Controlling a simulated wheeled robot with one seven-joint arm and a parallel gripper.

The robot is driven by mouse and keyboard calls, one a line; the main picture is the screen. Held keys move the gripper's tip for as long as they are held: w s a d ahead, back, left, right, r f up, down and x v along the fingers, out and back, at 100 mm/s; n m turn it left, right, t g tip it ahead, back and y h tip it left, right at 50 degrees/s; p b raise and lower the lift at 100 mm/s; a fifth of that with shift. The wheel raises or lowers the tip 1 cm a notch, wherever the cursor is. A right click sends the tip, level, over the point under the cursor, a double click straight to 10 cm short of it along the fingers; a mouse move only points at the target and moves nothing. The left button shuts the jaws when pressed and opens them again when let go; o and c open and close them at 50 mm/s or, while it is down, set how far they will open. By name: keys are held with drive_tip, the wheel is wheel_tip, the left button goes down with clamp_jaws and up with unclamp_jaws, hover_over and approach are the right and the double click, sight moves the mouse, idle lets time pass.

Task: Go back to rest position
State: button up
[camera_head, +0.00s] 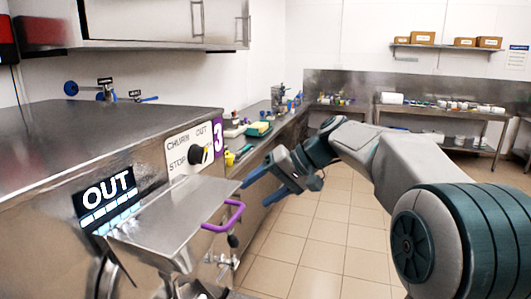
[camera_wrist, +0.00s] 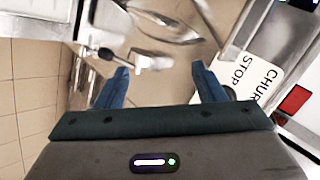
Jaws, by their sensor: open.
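My gripper (camera_head: 258,186) is held out over the aisle to the right of the freezer with the purple 3 label, near its purple handle (camera_head: 232,216). In the wrist view my gripper (camera_wrist: 160,78) shows two blue fingers spread apart with nothing between them. Beyond the fingers are shiny metal parts of the freezer front and a white panel (camera_wrist: 257,72) reading STOP and part of CHURN. My arm reaches in from the right, bent at the elbow.
The freezer's steel top (camera_head: 95,125) and its OUT display (camera_head: 107,196) are at the left. A steel tray (camera_head: 180,215) juts out in front. A counter with small items runs back along the wall. Steel shelving (camera_head: 445,115) stands at the back. The tiled floor (camera_head: 335,240) is clear.

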drive_tip(key=s+d+f+m+h, duration=0.1)
drive_tip(key=s+d+f+h, duration=0.2)
drive_tip(key=s+d+f, duration=0.2)
drive_tip(key=s+d+f+t+h, duration=0.1)
drive_tip(key=s+d+f+h, duration=0.2)
drive_tip(key=s, duration=0.9)
drive_tip(key=s+d+f+m+h, duration=0.1)
drive_tip(key=s+d+f+h, duration=0.3)
drive_tip(key=s+d+f, duration=0.4)
drive_tip(key=shift+s+f+m+t, duration=0.3)
drive_tip(key=shift+f+t, duration=0.1)
drive_tip(key=shift+f, duration=0.2)
